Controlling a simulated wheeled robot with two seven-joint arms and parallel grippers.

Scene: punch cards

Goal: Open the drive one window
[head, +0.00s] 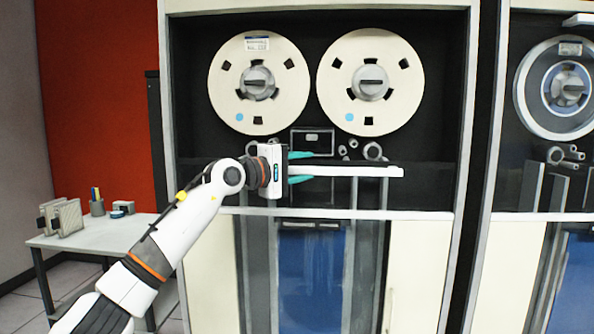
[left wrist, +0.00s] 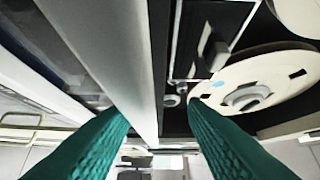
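The drive one window (head: 430,185) is a dark pane on the front of the near tape cabinet; its exact edges are hard to tell. A long white bar (head: 350,170) crosses the front below the two cream reels and also shows in the left wrist view (left wrist: 118,60). My left gripper (head: 300,168) is at the bar's left end, one teal finger above it and one below. In the left wrist view the fingers (left wrist: 158,130) stand apart around the bar. The bar is close to the left finger, with a gap to the right one; contact is unclear. My right gripper is out of view.
A second tape cabinet (head: 510,240) stands close on the right. A small table (head: 95,237) on the left holds card racks (head: 62,217) and a pen cup (head: 97,207). Cream panels (head: 415,270) and blue-backed columns lie below the bar.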

